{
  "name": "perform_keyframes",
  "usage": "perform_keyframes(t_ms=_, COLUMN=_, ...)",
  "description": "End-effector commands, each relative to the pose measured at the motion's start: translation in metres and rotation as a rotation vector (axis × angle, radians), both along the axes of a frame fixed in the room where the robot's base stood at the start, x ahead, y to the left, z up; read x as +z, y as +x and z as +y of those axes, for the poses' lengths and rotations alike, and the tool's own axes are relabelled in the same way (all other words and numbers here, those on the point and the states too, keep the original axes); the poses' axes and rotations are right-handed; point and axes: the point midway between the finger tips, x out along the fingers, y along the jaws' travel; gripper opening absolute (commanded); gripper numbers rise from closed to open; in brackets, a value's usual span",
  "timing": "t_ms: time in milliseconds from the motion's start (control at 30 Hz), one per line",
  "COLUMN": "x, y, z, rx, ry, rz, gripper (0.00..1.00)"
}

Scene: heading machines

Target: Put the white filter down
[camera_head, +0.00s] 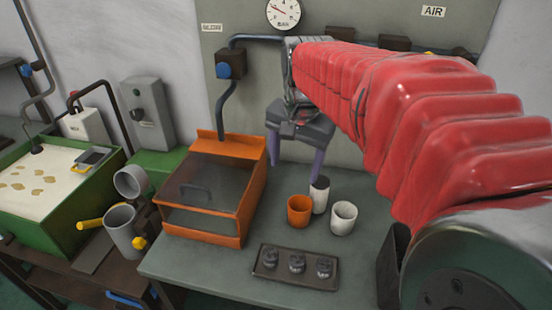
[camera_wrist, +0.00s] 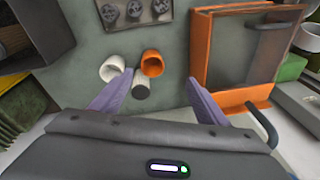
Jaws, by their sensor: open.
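A white cylinder with a dark top (camera_head: 319,197), which looks like the white filter, stands upright on the grey bench behind two cups. It also shows in the wrist view (camera_wrist: 140,87), ahead of the fingers and nearer the left one. My gripper (camera_head: 295,170) is open and empty above the back of the bench. Its two purple fingers are spread wide apart, and they show in the wrist view too (camera_wrist: 157,90). No contact with the cylinder shows.
An orange cup (camera_head: 298,212) and a white cup (camera_head: 343,220) stand close to the cylinder. A dark tray (camera_head: 262,275) with three dark round parts lies in front. An orange glass-fronted box (camera_head: 246,212) is on the left. Bare bench (camera_head: 215,262) lies at front left.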

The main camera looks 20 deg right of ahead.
Motion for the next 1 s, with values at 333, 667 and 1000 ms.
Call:
perform_keyframes(t_ms=333, x=-0.013, y=0.049, z=-0.072, rx=-0.380, ry=0.075, rz=0.101, gripper=0.68)
perform_keyframes(t_ms=667, x=-0.031, y=0.072, z=-0.125, rx=-0.645, ry=0.116, rz=0.167, gripper=0.68)
perform_keyframes(t_ms=1000, x=-0.032, y=0.073, z=-0.129, rx=-0.666, ry=0.119, rz=0.173, gripper=0.68)
